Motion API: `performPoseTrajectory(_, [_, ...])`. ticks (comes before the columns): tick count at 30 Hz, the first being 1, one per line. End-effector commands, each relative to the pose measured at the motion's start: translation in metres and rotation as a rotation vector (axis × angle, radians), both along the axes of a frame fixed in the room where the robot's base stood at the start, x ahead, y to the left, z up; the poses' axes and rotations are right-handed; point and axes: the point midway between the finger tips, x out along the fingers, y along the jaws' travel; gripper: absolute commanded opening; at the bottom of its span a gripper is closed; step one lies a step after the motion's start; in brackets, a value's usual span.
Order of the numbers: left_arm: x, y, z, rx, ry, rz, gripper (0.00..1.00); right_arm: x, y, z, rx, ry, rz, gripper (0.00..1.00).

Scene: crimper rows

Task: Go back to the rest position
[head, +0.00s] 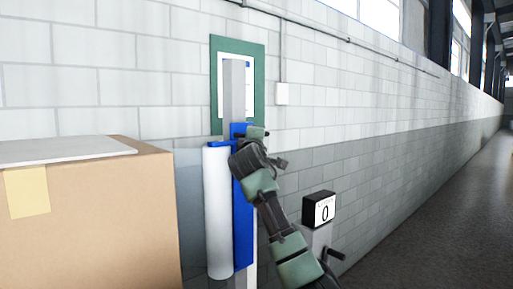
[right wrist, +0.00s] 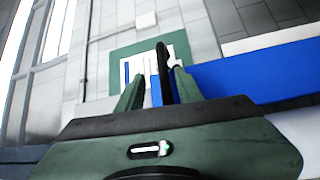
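My right arm comes in from the lower right in the head view. Its gripper (head: 262,140) is in front of a blue panel (head: 242,225) and beside a white roll (head: 218,210). In the right wrist view the two green fingers of the right gripper (right wrist: 158,75) stand apart. The blue panel also shows at the right of that view (right wrist: 255,72). My left gripper is in neither view.
A large cardboard box (head: 120,215) with a pale sheet (head: 60,150) on top stands at the left. A black counter box (head: 318,207) reading 0 stands at the right. A green-framed board (head: 257,62) hangs on the brick wall. The floor (head: 450,220) at the right is clear.

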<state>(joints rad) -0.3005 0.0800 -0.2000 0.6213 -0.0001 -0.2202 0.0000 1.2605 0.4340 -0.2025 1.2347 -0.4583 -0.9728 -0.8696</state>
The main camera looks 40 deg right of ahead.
Motion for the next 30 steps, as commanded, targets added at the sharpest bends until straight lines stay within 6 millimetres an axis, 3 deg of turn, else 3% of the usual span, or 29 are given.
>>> performPoseTrajectory(6, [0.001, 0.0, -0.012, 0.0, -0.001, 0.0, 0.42, -0.015, 0.013, -0.003, -0.001, -0.001, 0.0, 0.36])
performPoseTrajectory(23, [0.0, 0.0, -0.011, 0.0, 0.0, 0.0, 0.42, -0.016, 0.014, -0.003, 0.001, 0.001, 0.0, 0.36])
performPoseTrajectory(26, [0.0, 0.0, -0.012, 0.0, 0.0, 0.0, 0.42, -0.013, 0.019, -0.016, 0.013, 0.01, 0.012, 0.36])
performPoseTrajectory(29, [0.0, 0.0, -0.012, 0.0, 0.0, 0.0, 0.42, -0.006, 0.034, -0.055, 0.054, 0.035, 0.043, 0.36])
performPoseTrajectory(30, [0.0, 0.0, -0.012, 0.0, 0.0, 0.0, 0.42, -0.004, 0.042, -0.078, 0.08, 0.05, 0.06, 0.36])
